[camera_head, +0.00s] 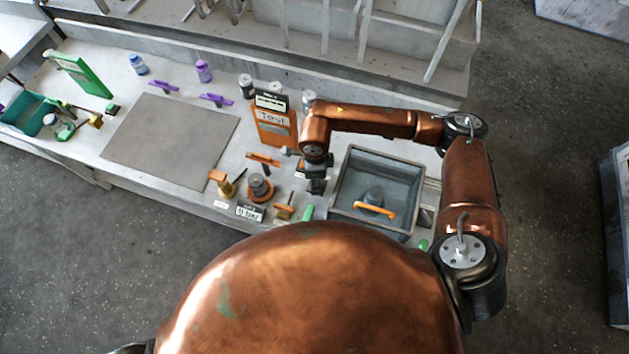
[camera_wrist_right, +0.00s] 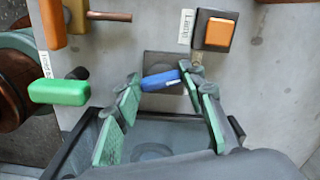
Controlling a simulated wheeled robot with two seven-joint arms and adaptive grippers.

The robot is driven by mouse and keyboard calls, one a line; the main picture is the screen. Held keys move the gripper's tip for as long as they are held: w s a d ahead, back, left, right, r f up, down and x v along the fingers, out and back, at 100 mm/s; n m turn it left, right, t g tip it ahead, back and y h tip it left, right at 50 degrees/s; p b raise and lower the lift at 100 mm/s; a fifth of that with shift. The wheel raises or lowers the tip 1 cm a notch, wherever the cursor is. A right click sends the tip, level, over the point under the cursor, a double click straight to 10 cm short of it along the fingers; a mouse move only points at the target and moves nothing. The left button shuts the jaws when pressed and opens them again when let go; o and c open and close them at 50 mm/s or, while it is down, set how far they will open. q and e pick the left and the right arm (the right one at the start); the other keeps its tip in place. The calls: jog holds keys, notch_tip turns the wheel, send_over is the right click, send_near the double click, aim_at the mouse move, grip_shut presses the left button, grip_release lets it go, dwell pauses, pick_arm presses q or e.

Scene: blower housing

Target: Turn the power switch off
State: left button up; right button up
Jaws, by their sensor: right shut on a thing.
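My right gripper (camera_head: 316,186) hangs over the bench, beside the left wall of the grey bin. In the right wrist view its two green-padded fingers (camera_wrist_right: 163,88) are closed around a small blue switch handle (camera_wrist_right: 160,80). The handle sits on a dark grey base plate (camera_wrist_right: 158,62) on the bench surface, and the fingers partly hide the base. I cannot read a label on this switch. In the head view my own gripper and arm hide the handle. My left gripper is not in view.
An orange square switch (camera_wrist_right: 219,33) with a white label, a green handle (camera_wrist_right: 58,91) and an orange handle (camera_wrist_right: 53,20) are near the gripper. The grey bin (camera_head: 412,180) holds an orange-handled thing (camera_head: 373,209). A grey mat (camera_head: 172,140) lies left, clear.

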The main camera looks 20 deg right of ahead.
jog(key=shift+n+b, duration=0.7)
jog(key=shift+n, duration=0.3)
jog(key=o, duration=1.2)
jog(key=shift+c, duration=0.2)
notch_tip(320, 180, up, 12)
